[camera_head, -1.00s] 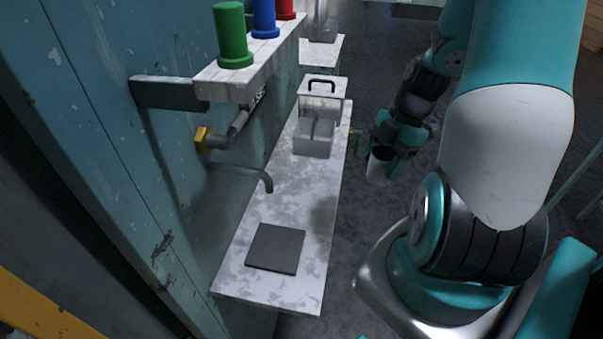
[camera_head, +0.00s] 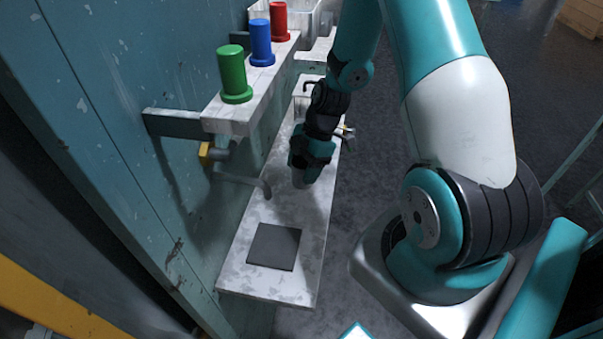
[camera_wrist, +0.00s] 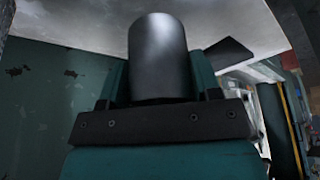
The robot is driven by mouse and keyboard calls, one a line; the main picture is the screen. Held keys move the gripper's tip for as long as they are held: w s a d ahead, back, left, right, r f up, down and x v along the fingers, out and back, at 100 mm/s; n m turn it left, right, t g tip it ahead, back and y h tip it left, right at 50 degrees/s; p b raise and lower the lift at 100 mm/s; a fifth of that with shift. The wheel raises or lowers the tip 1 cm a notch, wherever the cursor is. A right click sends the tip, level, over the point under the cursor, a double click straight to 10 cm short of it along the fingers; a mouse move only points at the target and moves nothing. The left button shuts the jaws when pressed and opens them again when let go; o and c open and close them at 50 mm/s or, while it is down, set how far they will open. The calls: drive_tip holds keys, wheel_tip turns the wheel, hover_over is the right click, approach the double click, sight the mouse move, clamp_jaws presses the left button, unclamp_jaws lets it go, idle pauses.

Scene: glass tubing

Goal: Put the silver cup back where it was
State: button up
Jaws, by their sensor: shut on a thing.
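The silver cup (camera_wrist: 157,55) is a smooth grey cylinder in the wrist view, between the fingers of my gripper (camera_wrist: 160,98), which is shut on it. In the head view my gripper (camera_head: 306,172) is over the white, stained counter (camera_head: 238,275), beyond the dark square pad (camera_head: 273,247) and just right of the bent tap (camera_head: 255,183). There the cup (camera_head: 299,180) shows only as a small grey part under the gripper. I cannot tell whether it touches the counter.
A shelf (camera_head: 222,112) above the counter's left side holds a green cylinder (camera_head: 233,75), a blue cylinder (camera_head: 261,43) and a red cylinder (camera_head: 278,22). A yellow-ended pipe (camera_head: 206,153) sticks out below it. The counter around the pad is clear.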

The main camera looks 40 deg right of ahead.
wheel_tip(320, 180, down, 2)
drive_tip(key=shift+f+p, duration=0.2)
drive_tip(key=shift+p, duration=0.2)
drive_tip(key=shift+w+a+f+p, duration=0.1)
drive_tip(key=shift+w+f+p, duration=0.05)
drive_tip(key=shift+p, duration=0.15)
drive_tip(key=shift+f, duration=0.2)
drive_tip(key=shift+f, duration=0.1)
drive_tip(key=o, duration=1)
drive_tip(key=shift+o, duration=0.2)
